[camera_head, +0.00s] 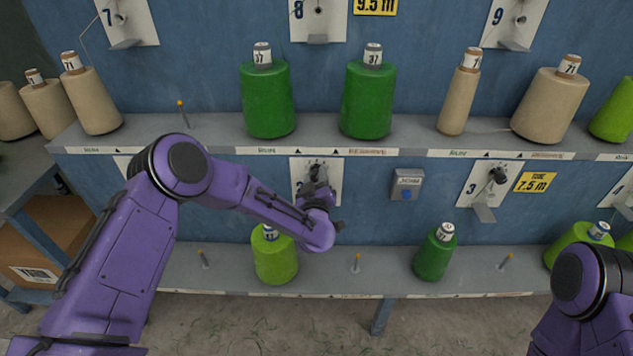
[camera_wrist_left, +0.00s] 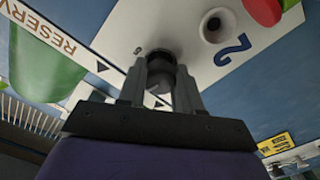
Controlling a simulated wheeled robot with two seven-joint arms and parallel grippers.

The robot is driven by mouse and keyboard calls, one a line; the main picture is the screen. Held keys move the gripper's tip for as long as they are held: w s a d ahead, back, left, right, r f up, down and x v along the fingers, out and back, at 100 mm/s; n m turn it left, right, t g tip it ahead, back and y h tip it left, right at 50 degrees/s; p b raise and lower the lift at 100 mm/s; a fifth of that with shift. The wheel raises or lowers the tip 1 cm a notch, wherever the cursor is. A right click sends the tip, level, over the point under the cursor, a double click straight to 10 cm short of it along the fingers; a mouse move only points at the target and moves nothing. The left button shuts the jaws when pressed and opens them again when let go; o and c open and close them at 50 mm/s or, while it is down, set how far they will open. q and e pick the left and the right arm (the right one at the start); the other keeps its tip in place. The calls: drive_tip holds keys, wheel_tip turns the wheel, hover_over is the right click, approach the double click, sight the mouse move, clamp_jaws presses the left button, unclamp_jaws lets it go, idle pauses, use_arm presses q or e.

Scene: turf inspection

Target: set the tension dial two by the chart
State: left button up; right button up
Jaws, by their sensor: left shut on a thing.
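The white plate numbered 2 (camera_wrist_left: 190,35) fills the top of the left wrist view. In the head view this plate (camera_head: 336,178) is on the blue wall below the upper shelf, mostly behind my left gripper. My left gripper (camera_head: 322,192) reaches it from the left. In the wrist view the gripper (camera_wrist_left: 160,95) is shut on a dark round dial (camera_wrist_left: 160,70) low on the plate. A small numeral shows beside the dial; the setting cannot be read. A round eyelet (camera_wrist_left: 217,24) sits beside it. My right arm shows at the lower right; its gripper is out of view.
Green cones (camera_head: 267,100) stand on the upper shelf (camera_head: 215,133) above the plate. A lime cone (camera_head: 275,258) stands on the lower shelf close under my left arm. A grey box (camera_head: 407,185) and plate 3 (camera_head: 489,184) with a yellow 7.5 m tag (camera_head: 535,182) are to the right.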

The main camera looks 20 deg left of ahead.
use_arm(q)
drive_tip(key=shift+n+b, duration=0.4)
drive_tip(key=shift+n, duration=0.7)
drive_tip(key=o, duration=1)
drive_tip(key=shift+o, duration=0.2)
drive_tip(key=v, duration=1)
drive_tip(key=shift+s+b, duration=0.3)
drive_tip(key=shift+b, duration=0.15)
drive_tip(key=shift+d, duration=0.15)
